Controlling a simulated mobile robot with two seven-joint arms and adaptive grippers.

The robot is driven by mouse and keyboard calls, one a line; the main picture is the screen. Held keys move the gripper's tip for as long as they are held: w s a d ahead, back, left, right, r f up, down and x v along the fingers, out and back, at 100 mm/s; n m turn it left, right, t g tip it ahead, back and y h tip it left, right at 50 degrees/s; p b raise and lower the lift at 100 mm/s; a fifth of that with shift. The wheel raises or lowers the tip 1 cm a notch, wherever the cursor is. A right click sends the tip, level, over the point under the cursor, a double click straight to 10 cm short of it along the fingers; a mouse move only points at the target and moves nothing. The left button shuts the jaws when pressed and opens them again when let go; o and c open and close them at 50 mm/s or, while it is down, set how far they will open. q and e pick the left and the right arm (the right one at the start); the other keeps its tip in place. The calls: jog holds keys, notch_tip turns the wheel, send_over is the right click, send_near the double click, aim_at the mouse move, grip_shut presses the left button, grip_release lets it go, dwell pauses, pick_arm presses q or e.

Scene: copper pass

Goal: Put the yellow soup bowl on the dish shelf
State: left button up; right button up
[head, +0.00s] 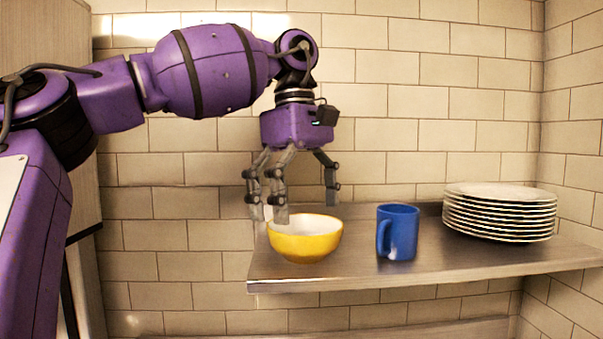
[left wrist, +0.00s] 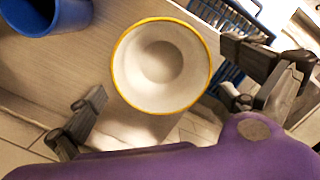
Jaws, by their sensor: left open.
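The yellow soup bowl (head: 305,243), white inside, is upright at the left end of the steel dish shelf (head: 440,267) and appears to rest on it. In the left wrist view the bowl (left wrist: 160,65) is seen from above, with its rim overlapping the shelf's end. My left gripper (head: 298,207) points down just above the bowl. Its fingers are spread wide and empty, one side left of the rim and the other right of it, with no clear contact. My right gripper is not in view.
A blue mug (head: 397,232) stands on the shelf right of the bowl. A stack of white plates (head: 500,211) stands farther right. A blue rack (left wrist: 230,80) shows beyond the shelf's end in the left wrist view. A tiled wall (head: 400,120) is behind.

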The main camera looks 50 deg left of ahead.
pick_arm(q)
notch_tip(320, 180, up, 9)
jog(key=a, duration=0.1)
dwell(0.5)
